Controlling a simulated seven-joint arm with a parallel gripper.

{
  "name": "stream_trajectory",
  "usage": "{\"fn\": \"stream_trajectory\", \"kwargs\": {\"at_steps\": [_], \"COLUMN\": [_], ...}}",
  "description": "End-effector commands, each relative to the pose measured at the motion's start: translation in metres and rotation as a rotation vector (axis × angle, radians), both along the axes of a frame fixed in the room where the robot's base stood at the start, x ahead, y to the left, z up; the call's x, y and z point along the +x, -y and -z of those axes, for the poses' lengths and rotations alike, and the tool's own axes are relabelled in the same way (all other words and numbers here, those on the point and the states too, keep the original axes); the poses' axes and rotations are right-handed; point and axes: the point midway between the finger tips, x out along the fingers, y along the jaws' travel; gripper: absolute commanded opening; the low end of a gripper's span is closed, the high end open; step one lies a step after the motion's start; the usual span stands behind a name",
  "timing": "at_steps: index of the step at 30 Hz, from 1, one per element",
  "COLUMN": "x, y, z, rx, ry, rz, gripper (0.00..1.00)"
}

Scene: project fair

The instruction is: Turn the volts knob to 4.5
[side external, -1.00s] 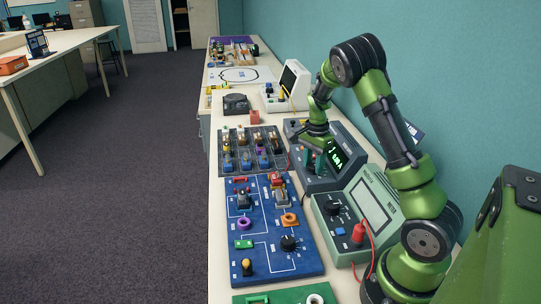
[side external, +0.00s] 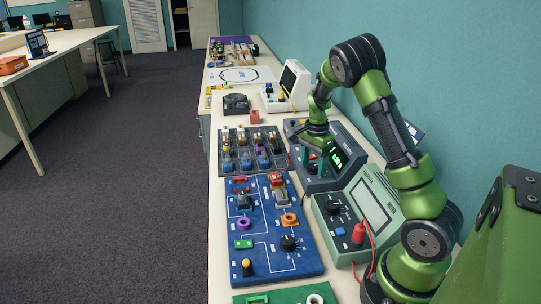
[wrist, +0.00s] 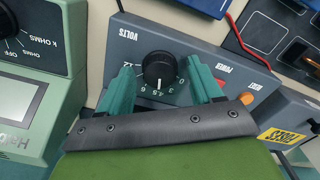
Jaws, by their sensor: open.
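The volts knob (wrist: 158,70) is black and round on a dark grey power supply (wrist: 205,55), with a number scale around its lower side. A small pale mark on the knob's lower edge appears to point at or close to 4.5. My gripper (wrist: 164,82) is open, with one teal finger on each side of the knob and a visible gap to it. In the side view the power supply (side external: 318,186) stands under my gripper (side external: 314,160), which hides the knob. Its green display (side external: 337,157) is lit, but I cannot read it surely.
A green multimeter (side external: 358,208) with a red lead stands close in front of the power supply. A blue circuit board (side external: 262,265) and a grey parts tray (side external: 232,165) lie to the left. An orange light (wrist: 247,98) sits right of the knob.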

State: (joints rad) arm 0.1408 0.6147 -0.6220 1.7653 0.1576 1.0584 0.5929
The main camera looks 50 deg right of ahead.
Motion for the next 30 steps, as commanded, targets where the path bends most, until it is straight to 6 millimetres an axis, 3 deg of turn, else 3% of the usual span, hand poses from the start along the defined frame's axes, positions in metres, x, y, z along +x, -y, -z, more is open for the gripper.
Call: {"fn": "stream_trajectory", "kwargs": {"at_steps": [7, 21, 30], "x": [0.001, 0.001, 0.0], "y": [0.0, 0.001, 0.0], "z": [-0.02, -0.131, -0.166], "rx": [-0.001, -0.002, -0.001], "ry": [0.004, 0.005, 0.001], "rz": [-0.001, -0.001, 0.0], "gripper": [0.65, 0.65, 0.65]}}
